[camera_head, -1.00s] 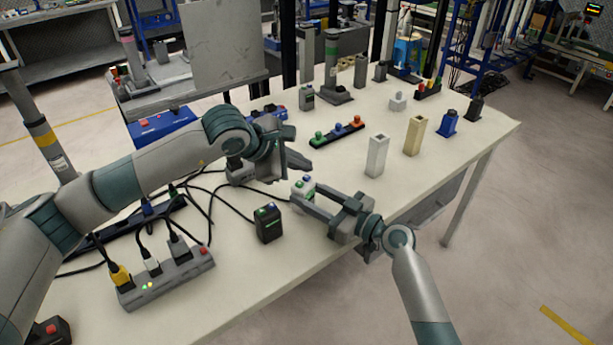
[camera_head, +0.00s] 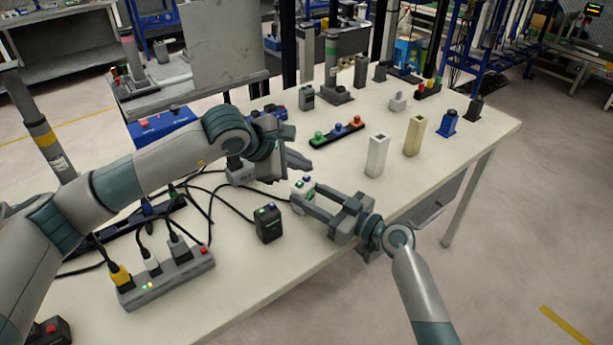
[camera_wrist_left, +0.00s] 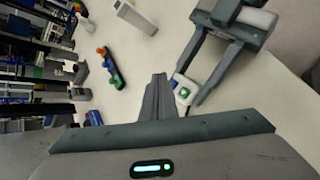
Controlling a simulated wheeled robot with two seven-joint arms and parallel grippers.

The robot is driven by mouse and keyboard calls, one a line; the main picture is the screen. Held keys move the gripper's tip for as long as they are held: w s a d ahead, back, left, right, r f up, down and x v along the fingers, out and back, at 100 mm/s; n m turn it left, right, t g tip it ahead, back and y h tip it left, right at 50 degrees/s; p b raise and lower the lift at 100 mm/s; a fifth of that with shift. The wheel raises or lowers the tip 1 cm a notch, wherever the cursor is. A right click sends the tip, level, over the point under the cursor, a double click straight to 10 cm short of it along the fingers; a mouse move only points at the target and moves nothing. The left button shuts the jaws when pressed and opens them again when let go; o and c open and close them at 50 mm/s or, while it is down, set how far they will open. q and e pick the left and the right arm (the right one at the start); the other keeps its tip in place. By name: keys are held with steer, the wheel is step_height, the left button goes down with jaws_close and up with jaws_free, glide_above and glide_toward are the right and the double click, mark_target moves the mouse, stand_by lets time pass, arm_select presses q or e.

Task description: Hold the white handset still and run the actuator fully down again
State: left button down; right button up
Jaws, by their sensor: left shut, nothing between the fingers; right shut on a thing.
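The white handset (camera_head: 300,197), with a green and a blue button on top, is upright at the near side of the bench. My right gripper (camera_head: 303,196) is shut on it from the right. The left wrist view also shows the handset (camera_wrist_left: 184,92) between the right gripper's fingers (camera_wrist_left: 207,80). My left gripper (camera_head: 306,165) is shut and empty, its tips just behind and above the handset, apart from the buttons. A grey column with a green band (camera_head: 332,72) stands at the back of the bench; I cannot tell whether it is the actuator.
A black box with coloured buttons (camera_head: 268,223) stands left of the handset, and a power strip (camera_head: 167,277) with plugs and cables lies nearer. A three-button strip (camera_head: 338,133), a white post (camera_head: 377,156) and a beige post (camera_head: 414,136) stand beyond.

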arm_select(q)
steer(key=shift+f, duration=0.95)
stand_by(2.7)
steer(key=shift+r, duration=0.15)
stand_by(1.6)
steer(key=shift+r, duration=0.8)
steer(key=shift+r, duration=0.1)
steer(key=shift+r, duration=2.4)
arm_select(e)
steer(key=o, duration=1.2)
steer(key=shift+o, duration=0.2)
